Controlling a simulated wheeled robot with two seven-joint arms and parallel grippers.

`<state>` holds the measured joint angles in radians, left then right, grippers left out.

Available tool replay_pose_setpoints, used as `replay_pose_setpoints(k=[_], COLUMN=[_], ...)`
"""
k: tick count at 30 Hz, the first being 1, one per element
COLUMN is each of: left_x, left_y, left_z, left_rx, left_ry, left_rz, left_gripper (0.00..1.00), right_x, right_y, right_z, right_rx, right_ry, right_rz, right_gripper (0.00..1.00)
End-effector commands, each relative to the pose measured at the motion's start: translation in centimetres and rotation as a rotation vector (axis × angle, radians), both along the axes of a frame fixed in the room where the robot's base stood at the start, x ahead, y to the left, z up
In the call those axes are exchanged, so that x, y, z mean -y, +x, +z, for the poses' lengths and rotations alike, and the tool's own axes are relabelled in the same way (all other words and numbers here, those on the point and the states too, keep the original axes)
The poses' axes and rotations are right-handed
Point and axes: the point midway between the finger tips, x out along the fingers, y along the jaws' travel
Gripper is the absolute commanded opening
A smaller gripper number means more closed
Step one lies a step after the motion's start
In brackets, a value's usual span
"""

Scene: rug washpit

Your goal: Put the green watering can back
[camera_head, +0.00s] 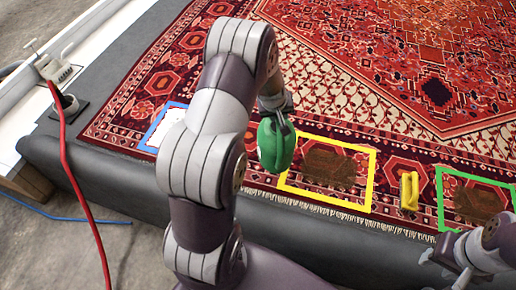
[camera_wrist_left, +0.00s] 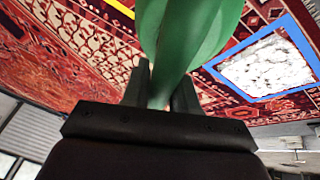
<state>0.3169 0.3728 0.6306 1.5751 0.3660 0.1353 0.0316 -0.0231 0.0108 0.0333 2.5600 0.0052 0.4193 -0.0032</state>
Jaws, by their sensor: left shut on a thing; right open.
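The green watering can (camera_head: 274,146) hangs from my left gripper (camera_head: 277,112) above the rug's near border, left of the yellow frame. In the left wrist view the green can (camera_wrist_left: 190,35) fills the top middle, with its narrow lower part between the two dark fingers of my left gripper (camera_wrist_left: 160,88). The can's full shape is cut off there. My right gripper (camera_head: 444,265) is open and empty at the lower right, near the dark pit edge.
The patterned rug (camera_head: 330,90) carries a blue frame around a white patch (camera_head: 168,122), and yellow (camera_head: 325,203) and green (camera_head: 442,215) frames around dark stains. A yellow object (camera_head: 409,190) lies between these two. A red cable (camera_head: 70,165) runs down the left.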

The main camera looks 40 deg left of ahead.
Motion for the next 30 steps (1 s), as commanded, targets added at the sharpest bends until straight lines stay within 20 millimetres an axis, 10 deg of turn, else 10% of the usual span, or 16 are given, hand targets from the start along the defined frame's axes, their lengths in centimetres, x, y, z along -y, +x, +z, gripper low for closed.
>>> replay_pose_setpoints(k=[14, 30], left_x=[-1.6, -10.8], left_y=[0.5, 1.8], left_z=[-1.1, -6.5], left_rx=[0.004, 0.004], left_ry=[0.001, 0.001], left_rz=[0.043, 0.041], left_gripper=[0.0, 0.0], right_x=[0.0, 0.0], right_y=[0.0, 0.0], right_z=[-1.4, -6.0], right_rx=[0.0, 0.0], right_ry=[0.0, 0.0], right_rz=[0.0, 0.0], right_gripper=[0.43, 0.43])
